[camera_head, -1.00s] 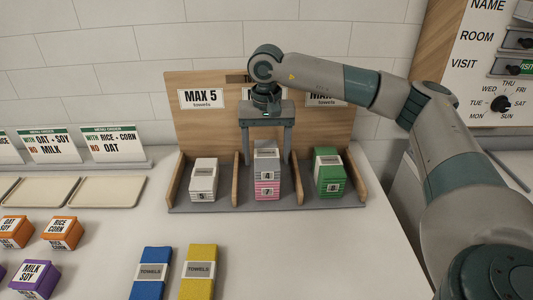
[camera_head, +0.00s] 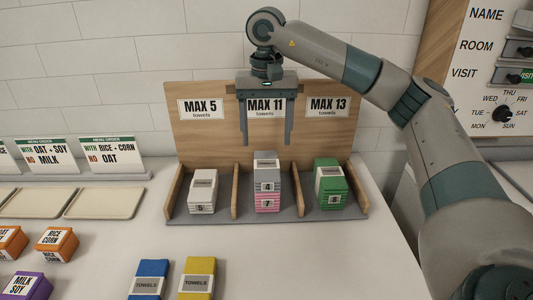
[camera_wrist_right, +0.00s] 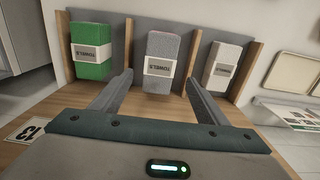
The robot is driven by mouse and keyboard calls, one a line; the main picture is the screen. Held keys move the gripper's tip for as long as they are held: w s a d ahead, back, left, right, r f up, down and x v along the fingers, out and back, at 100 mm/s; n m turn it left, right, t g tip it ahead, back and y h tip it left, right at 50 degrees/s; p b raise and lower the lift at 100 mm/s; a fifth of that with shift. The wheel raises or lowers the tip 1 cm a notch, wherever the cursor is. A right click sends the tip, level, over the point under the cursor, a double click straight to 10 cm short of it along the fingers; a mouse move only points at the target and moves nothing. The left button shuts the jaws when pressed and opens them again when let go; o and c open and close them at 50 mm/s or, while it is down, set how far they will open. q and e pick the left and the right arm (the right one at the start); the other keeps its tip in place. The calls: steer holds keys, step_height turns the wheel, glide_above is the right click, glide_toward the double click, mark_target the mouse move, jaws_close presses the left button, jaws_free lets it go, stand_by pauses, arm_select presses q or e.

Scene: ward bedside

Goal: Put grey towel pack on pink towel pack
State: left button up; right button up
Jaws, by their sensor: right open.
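The grey towel pack (camera_head: 266,166), with a label reading 4, lies on top of the pink towel pack (camera_head: 267,203), labelled 7, in the middle compartment of the wooden rack. In the right wrist view the grey towel pack (camera_wrist_right: 163,48) shows from above and mostly hides the pink one. My right gripper (camera_head: 267,143) is open and empty, its two fingers pointing down above and behind the stack, apart from it. Its fingers also show in the right wrist view (camera_wrist_right: 158,82). My left gripper is not in view.
A white towel pack (camera_head: 203,188) fills the left compartment and a green one (camera_head: 329,183) the right. Wooden dividers (camera_head: 237,188) separate them. Blue (camera_head: 150,279) and yellow (camera_head: 198,279) packs lie in front. Trays (camera_head: 104,203) and boxes (camera_head: 57,243) are at left.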

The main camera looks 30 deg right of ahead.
steer(key=shift+r, duration=1.5)
